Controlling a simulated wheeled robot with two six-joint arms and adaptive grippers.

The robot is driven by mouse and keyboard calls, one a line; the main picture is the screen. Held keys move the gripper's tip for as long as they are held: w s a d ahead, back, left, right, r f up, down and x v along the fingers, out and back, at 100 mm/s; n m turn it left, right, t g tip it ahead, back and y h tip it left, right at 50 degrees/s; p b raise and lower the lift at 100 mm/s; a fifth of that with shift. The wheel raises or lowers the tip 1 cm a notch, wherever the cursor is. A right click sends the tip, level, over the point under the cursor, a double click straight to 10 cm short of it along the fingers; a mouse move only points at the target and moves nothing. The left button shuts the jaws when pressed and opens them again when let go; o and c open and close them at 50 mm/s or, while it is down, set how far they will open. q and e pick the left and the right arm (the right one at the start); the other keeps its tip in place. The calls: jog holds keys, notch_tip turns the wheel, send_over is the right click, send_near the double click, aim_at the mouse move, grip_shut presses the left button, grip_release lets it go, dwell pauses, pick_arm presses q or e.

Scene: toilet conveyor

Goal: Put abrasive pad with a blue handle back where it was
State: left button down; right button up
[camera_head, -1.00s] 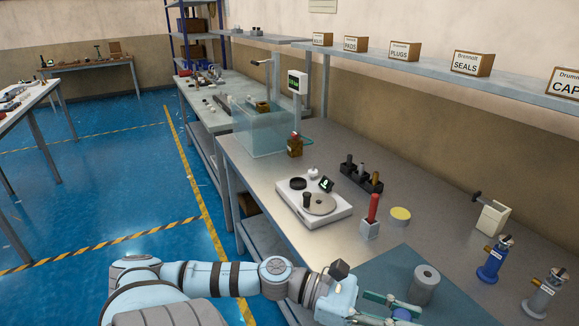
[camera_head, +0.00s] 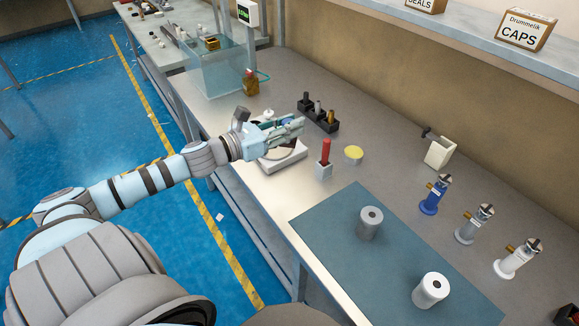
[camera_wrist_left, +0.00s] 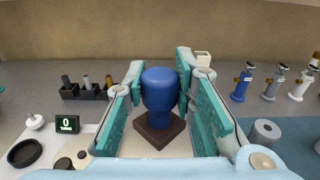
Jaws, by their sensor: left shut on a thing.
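My left gripper (camera_head: 298,128) is shut on the blue handle of the abrasive pad. In the left wrist view the blue handle (camera_wrist_left: 160,88) stands upright between the teal fingers, with the dark brown square pad (camera_wrist_left: 158,132) below it. In the head view the gripper is over the white device with a round plate (camera_head: 284,163), hiding part of it. A bit of blue handle (camera_head: 288,121) shows by the fingers. I cannot tell whether the pad touches anything below. My right gripper is not in view.
A black holder with several plugs (camera_head: 322,119), a red-handled tool in a grey block (camera_head: 325,160) and a yellow-topped disc (camera_head: 354,153) stand nearby. Several valve-like fixtures (camera_head: 476,222) stand at right.

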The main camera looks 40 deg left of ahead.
pick_arm(q)
notch_tip(320, 180, down, 16)
jog(key=b, duration=1)
jog(key=shift+r, duration=0.2)
notch_tip(320, 180, down, 4)
jog(key=shift+d+r+b, duration=0.1)
jog(key=shift+d+b, duration=0.05)
jog(key=shift+b, duration=0.5)
jog(key=shift+f, duration=0.25)
jog(key=c, duration=1.3)
grip_release()
jog(key=shift+r, duration=0.1)
jog(key=shift+c, duration=0.2)
